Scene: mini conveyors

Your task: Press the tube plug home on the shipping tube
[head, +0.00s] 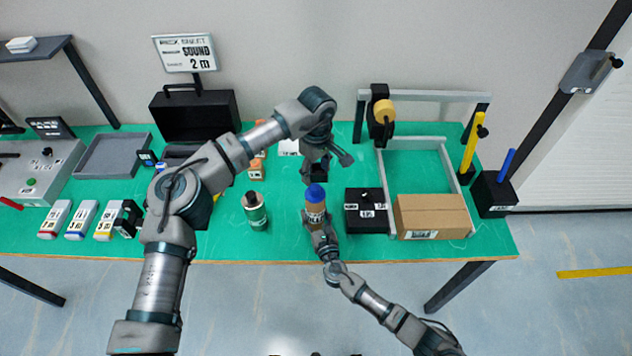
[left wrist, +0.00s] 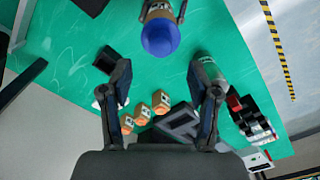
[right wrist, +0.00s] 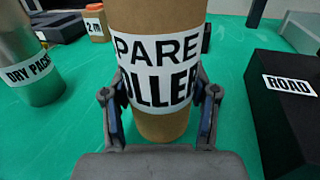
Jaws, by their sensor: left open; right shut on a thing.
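The shipping tube (head: 316,215), brown with a white label, stands upright near the table's front edge. The blue tube plug (head: 315,193) sits on its top end; how deep it sits I cannot tell. My right gripper (head: 317,229) is shut around the tube's lower part, and the right wrist view shows the tube (right wrist: 157,30) between its fingers. My left gripper (head: 326,166) is open and empty, behind the tube and apart from the plug. In the left wrist view the plug (left wrist: 160,38) shows beyond the open fingertips, with part of the tube behind it.
A black box (head: 366,212) and a cardboard carton (head: 432,216) are on the right. Small orange-brown blocks (head: 256,170) lie behind the canister. Bare green table shows around the tube.

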